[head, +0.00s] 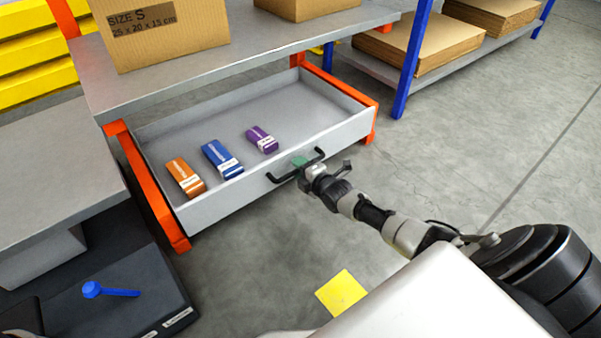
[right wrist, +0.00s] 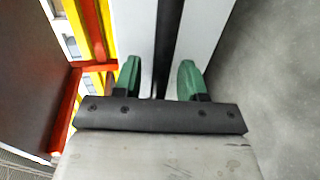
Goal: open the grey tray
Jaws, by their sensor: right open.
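The grey tray (head: 228,198) is a wide drawer under the grey table. It stands pulled out, with its inside in view. An orange box (head: 185,178), a blue box (head: 221,159) and a purple box (head: 262,140) lie in it. A black bar handle (head: 283,179) is on its front wall. My right gripper (head: 301,163) is at the middle of this handle. In the right wrist view its green fingertips (right wrist: 159,80) are apart, with the black handle (right wrist: 166,40) running between them. My left gripper is out of view.
Orange legs (head: 150,190) flank the tray. Cardboard boxes (head: 165,35) stand on the table (head: 240,55) above. A dark platform with a blue knob (head: 92,289) is at lower left. A yellow floor patch (head: 341,292) lies on the floor. The floor at right is clear.

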